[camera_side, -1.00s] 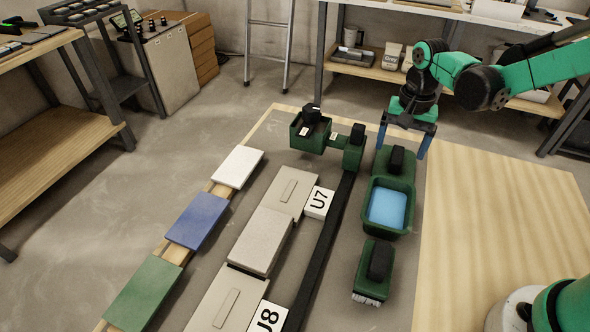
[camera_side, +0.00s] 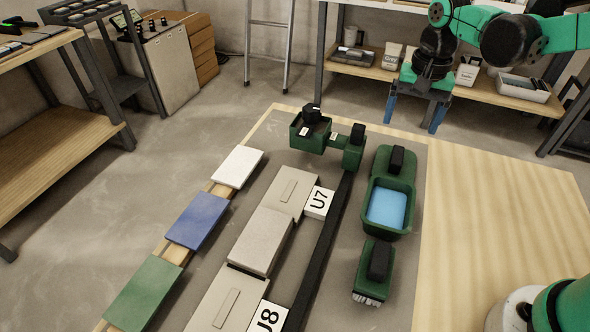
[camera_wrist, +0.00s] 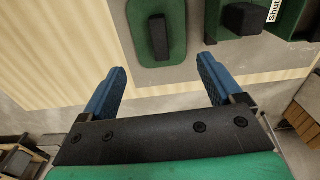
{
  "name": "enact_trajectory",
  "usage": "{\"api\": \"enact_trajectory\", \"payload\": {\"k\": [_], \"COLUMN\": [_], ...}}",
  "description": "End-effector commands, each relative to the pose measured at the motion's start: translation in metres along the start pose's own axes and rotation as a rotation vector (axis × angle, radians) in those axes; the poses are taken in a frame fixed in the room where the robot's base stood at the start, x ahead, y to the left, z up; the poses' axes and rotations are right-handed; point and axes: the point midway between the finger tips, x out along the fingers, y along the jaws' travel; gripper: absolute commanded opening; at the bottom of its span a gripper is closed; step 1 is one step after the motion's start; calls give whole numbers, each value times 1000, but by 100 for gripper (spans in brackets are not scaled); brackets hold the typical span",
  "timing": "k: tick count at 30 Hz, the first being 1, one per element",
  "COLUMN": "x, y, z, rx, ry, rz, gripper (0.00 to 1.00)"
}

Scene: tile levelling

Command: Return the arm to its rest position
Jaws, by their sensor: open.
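My gripper (camera_side: 414,115) is raised above the far right part of the work table in the side view. Its two blue fingers are apart with nothing between them. In the wrist view my gripper (camera_wrist: 162,82) is also open and empty. A green block with a black handle (camera_side: 394,165) stands on the grey mat below and nearer than the gripper; it also shows in the wrist view (camera_wrist: 176,46), beyond the fingertips and apart from them.
A green tub of blue liquid (camera_side: 388,207) and a green brush (camera_side: 375,272) stand on the mat. Grey tiles (camera_side: 260,241) lie left of a black rail (camera_side: 323,255). White, blue and green tiles line the left edge. The wooden tabletop (camera_side: 500,225) at right is clear.

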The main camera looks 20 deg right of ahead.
Motion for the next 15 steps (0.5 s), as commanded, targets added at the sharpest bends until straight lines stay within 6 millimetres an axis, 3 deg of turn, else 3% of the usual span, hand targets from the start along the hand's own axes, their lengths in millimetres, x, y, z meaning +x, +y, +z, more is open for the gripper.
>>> {"api": "enact_trajectory", "payload": {"k": [9,15], "x": [-38,-42], "y": [21,35], "z": [43,67], "rx": [-355,-577], "ry": [244,428], "rz": [-144,-200], "gripper": [86,86]}}
